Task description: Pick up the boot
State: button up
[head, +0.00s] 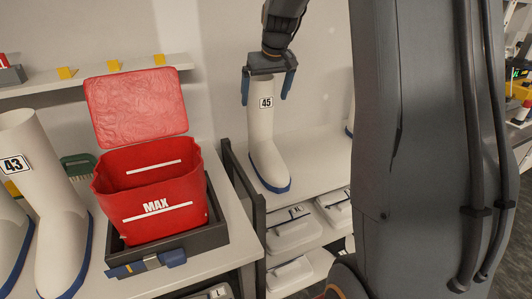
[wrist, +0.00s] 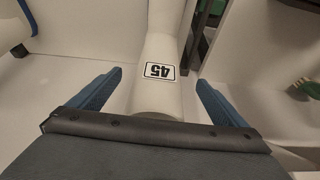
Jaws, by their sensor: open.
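A white boot (head: 264,135) with a blue sole and a "45" label stands upright on a white shelf in the head view. My gripper (head: 266,98) is open above it, pointing down, with its two blue fingers on either side of the boot's top. In the wrist view the boot (wrist: 155,88) lies between the spread fingers of my gripper (wrist: 158,90), with gaps on both sides. The boot's top rim is partly hidden by the gripper body there.
A red bin (head: 155,195) marked MAX, its lid open, stands in a dark tray left of the boot. A white boot (head: 45,195) labelled 43 stands farther left. A dark upright panel (head: 243,190) separates the bin's bench from the boot's shelf. White trays (head: 292,232) sit below.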

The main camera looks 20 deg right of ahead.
aim_at(264, 102)
jog(key=shift+p+x, duration=0.55)
jog(key=shift+x, duration=1.4)
jog(key=shift+d, duration=0.1)
jog(key=shift+c, duration=0.2)
jog(key=shift+r, duration=0.15)
jog(key=c, duration=2.1)
